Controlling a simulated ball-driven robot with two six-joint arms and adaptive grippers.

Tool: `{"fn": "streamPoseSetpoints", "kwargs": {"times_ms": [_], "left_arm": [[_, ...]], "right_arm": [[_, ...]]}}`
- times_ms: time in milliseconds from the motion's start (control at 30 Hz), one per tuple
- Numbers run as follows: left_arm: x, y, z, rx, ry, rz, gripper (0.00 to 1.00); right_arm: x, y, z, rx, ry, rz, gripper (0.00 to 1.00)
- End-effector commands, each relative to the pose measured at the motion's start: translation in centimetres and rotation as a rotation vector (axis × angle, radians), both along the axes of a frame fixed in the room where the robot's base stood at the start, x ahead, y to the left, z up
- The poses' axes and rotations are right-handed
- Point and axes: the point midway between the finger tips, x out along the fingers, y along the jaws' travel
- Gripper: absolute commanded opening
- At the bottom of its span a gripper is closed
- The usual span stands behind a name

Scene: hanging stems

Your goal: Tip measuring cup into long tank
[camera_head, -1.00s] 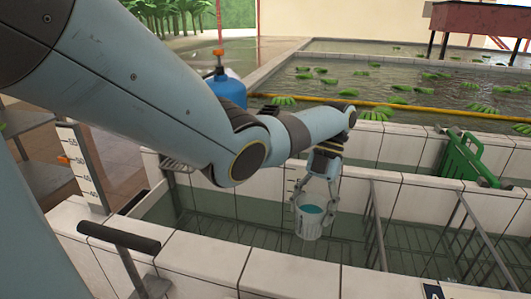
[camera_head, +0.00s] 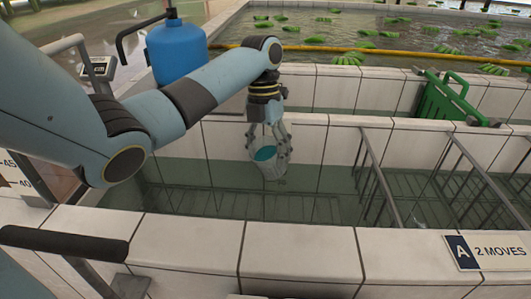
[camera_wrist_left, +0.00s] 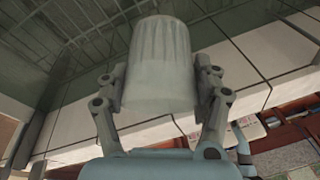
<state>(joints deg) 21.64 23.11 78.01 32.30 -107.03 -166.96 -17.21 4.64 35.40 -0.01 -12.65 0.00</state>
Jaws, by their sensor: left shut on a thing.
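The measuring cup (camera_head: 268,167) is a pale, ribbed cup with teal liquid inside. My left gripper (camera_head: 268,146) is shut on it, one finger on each side. The cup hangs over the long tank (camera_head: 300,245), a white-tiled trough with water and wire racks inside, and leans slightly in the head view. In the left wrist view the cup (camera_wrist_left: 158,65) sits between the two fingers (camera_wrist_left: 160,85), and its inside is hidden. I see no liquid leaving the cup. My right gripper is not in view.
A blue gas bottle (camera_head: 177,52) stands behind my left arm. A green slotted board (camera_head: 452,98) rests on the tank's back wall at right. Behind lies a pool with floating green bunches (camera_head: 350,57) and a yellow pipe (camera_head: 400,51). A sign reading "A 2 MOVES" (camera_head: 487,251) sits at front right.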

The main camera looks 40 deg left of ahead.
Motion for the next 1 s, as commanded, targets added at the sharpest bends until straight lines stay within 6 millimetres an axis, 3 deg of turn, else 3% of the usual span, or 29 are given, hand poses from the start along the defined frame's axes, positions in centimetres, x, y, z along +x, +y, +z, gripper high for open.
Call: {"fn": "streamPoseSetpoints", "kwargs": {"times_ms": [133, 500, 1000], "left_arm": [[0.1, 0.2, 0.5, -0.015, -0.241, -0.002, 0.33], [0.7, -0.1, 1.4, -0.061, -0.721, -0.001, 0.33], [1.0, 0.0, 1.9, -0.089, -1.061, -0.001, 0.33]], "right_arm": [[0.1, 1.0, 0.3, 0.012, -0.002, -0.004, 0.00], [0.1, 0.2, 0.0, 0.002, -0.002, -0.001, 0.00], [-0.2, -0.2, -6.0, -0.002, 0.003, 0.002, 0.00]]}}
